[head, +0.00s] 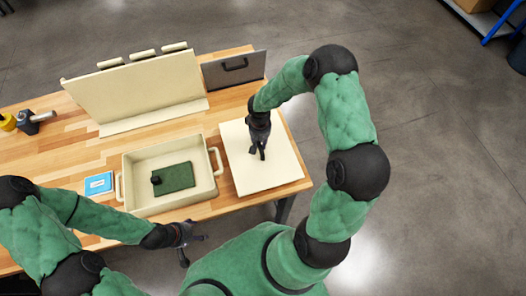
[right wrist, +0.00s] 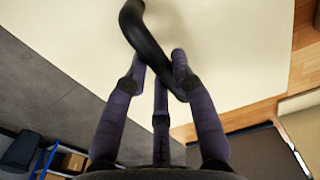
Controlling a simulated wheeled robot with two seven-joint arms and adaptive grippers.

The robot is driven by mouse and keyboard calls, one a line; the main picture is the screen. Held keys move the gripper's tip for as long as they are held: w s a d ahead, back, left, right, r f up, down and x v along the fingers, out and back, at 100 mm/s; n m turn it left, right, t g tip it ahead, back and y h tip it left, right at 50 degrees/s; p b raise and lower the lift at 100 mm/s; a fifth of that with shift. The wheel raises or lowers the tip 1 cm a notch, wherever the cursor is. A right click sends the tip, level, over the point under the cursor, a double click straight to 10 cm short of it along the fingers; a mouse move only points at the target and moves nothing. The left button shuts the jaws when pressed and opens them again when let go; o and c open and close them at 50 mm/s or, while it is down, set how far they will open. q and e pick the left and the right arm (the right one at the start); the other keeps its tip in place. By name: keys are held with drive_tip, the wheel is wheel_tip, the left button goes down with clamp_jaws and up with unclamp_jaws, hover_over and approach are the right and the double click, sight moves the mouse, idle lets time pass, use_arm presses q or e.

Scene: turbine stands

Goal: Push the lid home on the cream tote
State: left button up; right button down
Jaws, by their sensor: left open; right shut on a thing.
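The cream tote (head: 182,204) stands open on the wooden table. Inside it lies a dark green flat item (head: 178,178) with a small black piece at its left end. A cream lid (head: 271,177) is flat to the right of the tote, apart from it; it also shows in the right wrist view (right wrist: 225,40). My right gripper (head: 257,155) is over the lid, shut on its curved black handle (right wrist: 147,35). Whether the lid touches the table is unclear. My left gripper (head: 193,245) is open and empty, in front of the tote near the table's front edge.
A tall cream panel (head: 135,90) stands behind the tote, with a grey panel with a dark handle (head: 233,68) beside it. A blue-and-white box (head: 98,184) lies left of the tote. A yellow-and-black tool (head: 30,122) is at the far left.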

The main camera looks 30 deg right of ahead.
sight(260, 143)
drive_tip(key=shift+r+p, duration=1.95)
drive_tip(key=shift+r, duration=1.85)
